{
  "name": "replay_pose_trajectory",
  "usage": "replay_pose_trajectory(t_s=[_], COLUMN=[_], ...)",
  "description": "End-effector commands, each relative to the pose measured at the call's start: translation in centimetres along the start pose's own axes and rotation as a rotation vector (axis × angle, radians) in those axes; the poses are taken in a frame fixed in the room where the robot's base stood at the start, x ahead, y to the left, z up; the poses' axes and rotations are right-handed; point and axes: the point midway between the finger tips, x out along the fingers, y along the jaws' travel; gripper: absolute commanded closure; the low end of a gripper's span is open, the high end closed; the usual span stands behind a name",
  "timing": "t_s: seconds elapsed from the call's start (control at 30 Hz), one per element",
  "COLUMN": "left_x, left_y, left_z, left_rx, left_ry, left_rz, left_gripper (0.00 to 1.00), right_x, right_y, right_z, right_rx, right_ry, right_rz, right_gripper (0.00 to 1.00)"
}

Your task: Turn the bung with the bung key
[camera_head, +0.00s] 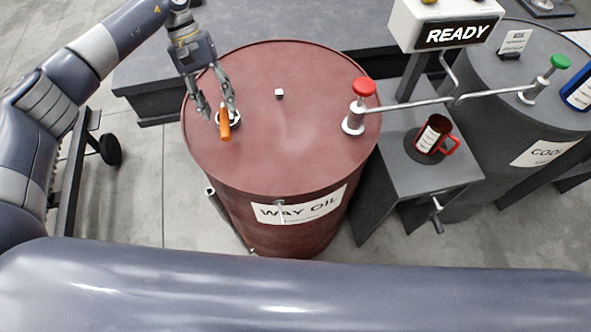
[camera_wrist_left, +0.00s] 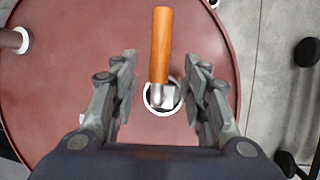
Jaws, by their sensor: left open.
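The bung key (camera_head: 224,124) has an orange handle and stands at the left of the red WAY OIL barrel top (camera_head: 300,140). In the left wrist view the bung key (camera_wrist_left: 161,48) has its metal end at a white-ringed bung (camera_wrist_left: 160,108); the exact fit is hidden. My left gripper (camera_head: 217,110) points down over it. In the left wrist view my left gripper (camera_wrist_left: 162,90) is open, with one finger on each side of the key's metal end and gaps between. My right gripper is not in view.
A red-knobbed pump (camera_head: 355,108) stands at the barrel's right, with a pipe toward the grey COOL barrel (camera_head: 520,95). A dark mug (camera_head: 432,135) with a red handle sits on a grey stand below the READY sign (camera_head: 455,35). A small white cap (camera_head: 279,93) is on the red lid.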

Motion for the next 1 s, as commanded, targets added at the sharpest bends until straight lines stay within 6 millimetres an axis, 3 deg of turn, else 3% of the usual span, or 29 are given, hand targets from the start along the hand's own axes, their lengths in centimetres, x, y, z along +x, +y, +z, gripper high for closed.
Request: replay_pose_trajectory(t_s=[0.1,0.3,1.0], left_x=[-2.8,-6.2,-11.9], left_y=[0.1,0.0,0.9], left_z=[-0.1,-0.1,1.8], left_rx=[0.001,0.001,0.002], left_ry=[0.003,0.001,-0.002], left_rz=[0.003,0.001,0.000], left_gripper=[0.58,0.58,0.58], right_x=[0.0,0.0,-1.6], right_y=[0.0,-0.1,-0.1], right_z=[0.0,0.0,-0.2], right_rx=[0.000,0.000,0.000], right_ry=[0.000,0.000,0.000], right_rz=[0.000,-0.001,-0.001], right_gripper=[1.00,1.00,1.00])
